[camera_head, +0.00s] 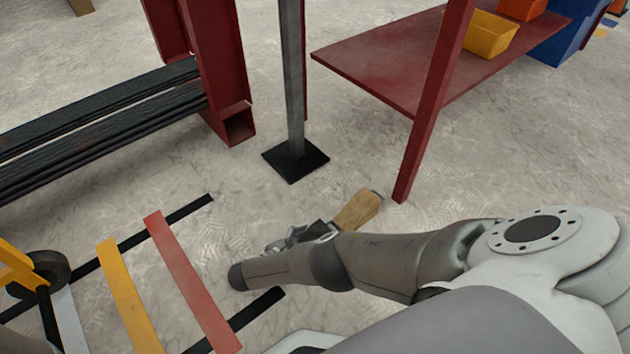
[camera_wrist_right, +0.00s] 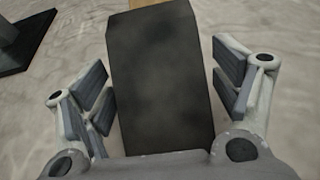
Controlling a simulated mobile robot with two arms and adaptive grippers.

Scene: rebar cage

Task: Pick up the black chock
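The black chock (camera_wrist_right: 160,80) fills the middle of the right wrist view, a dark block with a flat face. My right gripper (camera_wrist_right: 162,70) is open, with one finger on each side of the chock. A narrow strip of floor shows between the right finger and the chock; the left finger is very near its edge. In the head view my right gripper (camera_head: 298,237) is low over the floor, and my arm hides most of the chock. My left gripper is not in view.
A wooden block (camera_head: 357,209) lies just beyond the right gripper. A grey post on a black base plate (camera_head: 296,160) and a red shelf leg (camera_head: 425,125) stand nearby. Red and yellow slats (camera_head: 190,280) are at lower left. Open floor lies between.

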